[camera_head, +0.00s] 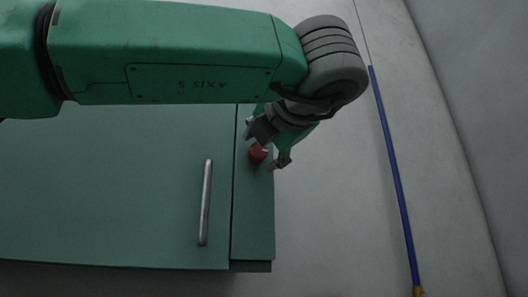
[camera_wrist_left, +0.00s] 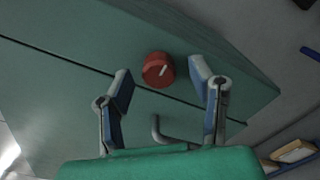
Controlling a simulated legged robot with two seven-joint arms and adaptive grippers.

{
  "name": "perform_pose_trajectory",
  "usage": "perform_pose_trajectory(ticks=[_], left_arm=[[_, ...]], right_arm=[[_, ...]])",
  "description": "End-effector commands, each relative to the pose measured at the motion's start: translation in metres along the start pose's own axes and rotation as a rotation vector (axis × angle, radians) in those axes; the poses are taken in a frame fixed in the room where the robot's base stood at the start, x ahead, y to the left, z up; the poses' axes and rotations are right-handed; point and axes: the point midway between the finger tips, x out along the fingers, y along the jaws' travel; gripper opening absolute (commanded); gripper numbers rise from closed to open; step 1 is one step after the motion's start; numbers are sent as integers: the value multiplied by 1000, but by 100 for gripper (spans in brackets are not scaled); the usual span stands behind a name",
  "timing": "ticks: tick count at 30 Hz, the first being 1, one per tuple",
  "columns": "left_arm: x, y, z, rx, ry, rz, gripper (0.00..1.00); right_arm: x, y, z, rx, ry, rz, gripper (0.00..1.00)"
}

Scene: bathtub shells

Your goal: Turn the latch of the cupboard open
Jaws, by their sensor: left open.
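The green cupboard (camera_head: 120,190) fills the lower left of the head view, with a long metal handle (camera_head: 205,203) on its door. The latch is a round red knob (camera_head: 258,153) on the narrow strip beside the door; it also shows in the left wrist view (camera_wrist_left: 158,70) with a white mark slanting on its face. My left gripper (camera_head: 268,152) is at the knob in the head view. In the left wrist view its fingers (camera_wrist_left: 162,85) are open, one on each side of the knob, with gaps showing. The knob is not gripped. My right gripper is not seen.
A blue pole (camera_head: 392,165) with an orange end stands to the right against the pale wall or floor. A shelf with boxes (camera_wrist_left: 293,152) is at the lower right of the left wrist view. Space right of the cupboard is clear.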

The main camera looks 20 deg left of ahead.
Motion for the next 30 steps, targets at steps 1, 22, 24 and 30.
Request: perform_pose_trajectory(ticks=[1, 22, 24, 30], left_arm=[[-8, 0, 1, 1, -3, 1, 49], [-106, -6, 2, 4, 2, -4, 49], [-106, -5, 2, 4, 2, -4, 49], [-107, -5, 2, 4, 1, -3, 49]], right_arm=[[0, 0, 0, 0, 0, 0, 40], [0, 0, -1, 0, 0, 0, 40], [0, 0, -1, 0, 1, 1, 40], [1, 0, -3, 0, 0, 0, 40]])
